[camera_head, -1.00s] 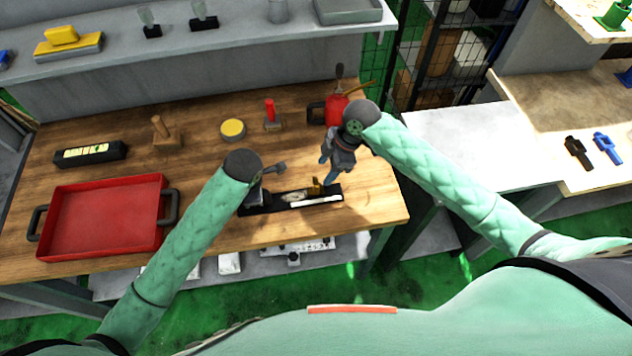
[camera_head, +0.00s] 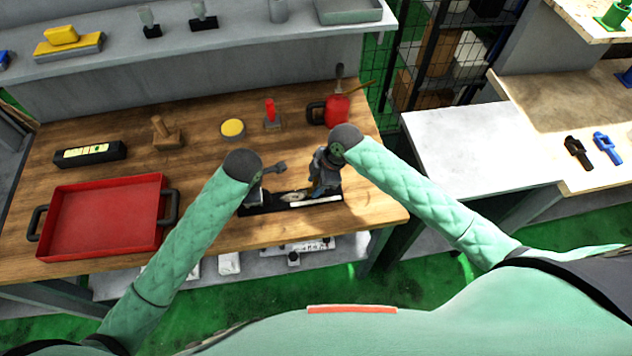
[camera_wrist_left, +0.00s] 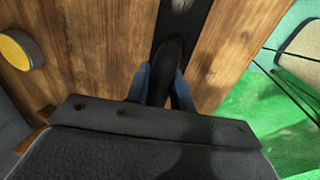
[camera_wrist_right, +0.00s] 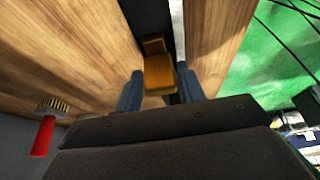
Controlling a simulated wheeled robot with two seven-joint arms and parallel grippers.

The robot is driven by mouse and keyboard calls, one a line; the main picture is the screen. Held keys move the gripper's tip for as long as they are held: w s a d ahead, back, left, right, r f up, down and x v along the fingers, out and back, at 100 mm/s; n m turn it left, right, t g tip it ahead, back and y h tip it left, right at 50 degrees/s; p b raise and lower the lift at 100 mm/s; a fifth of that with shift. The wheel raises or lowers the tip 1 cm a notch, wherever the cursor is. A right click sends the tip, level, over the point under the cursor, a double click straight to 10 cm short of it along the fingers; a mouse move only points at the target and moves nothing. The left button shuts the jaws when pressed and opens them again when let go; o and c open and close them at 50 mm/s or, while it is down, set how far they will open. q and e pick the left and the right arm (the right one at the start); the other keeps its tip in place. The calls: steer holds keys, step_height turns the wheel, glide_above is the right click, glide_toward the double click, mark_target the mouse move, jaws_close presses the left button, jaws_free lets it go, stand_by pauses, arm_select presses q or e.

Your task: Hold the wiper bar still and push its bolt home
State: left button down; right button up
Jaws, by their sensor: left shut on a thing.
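The wiper bar (camera_head: 278,207) is a long black bar with a pale strip along its front, lying near the table's front edge. My left gripper (camera_wrist_left: 162,85) is shut on a dark raised part (camera_wrist_left: 168,62) at the bar's left end. My right gripper (camera_wrist_right: 160,88) is over the bar's right part. Its blue fingers stand apart, either side of an orange-brown block (camera_wrist_right: 158,75), with a gap at the left finger; contact at the right finger is unclear. In the head view my right gripper (camera_head: 320,188) hides this block. I cannot make out the bolt for certain.
A red tray (camera_head: 103,215) stands at the left. A yellow-topped round tin (camera_head: 233,128), a red-handled brush (camera_head: 271,115) and a red can (camera_head: 337,109) are behind the bar. Bare wood lies to the bar's right.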

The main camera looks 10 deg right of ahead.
jaws_close()
steer(key=shift+d, duration=2.8)
arm_select(q)
steer(key=shift+a, duration=0.1)
arm_select(e)
steer(key=shift+o, duration=1.7)
jaws_free()
steer(key=shift+o, duration=0.3)
steer(key=v, duration=1.2)
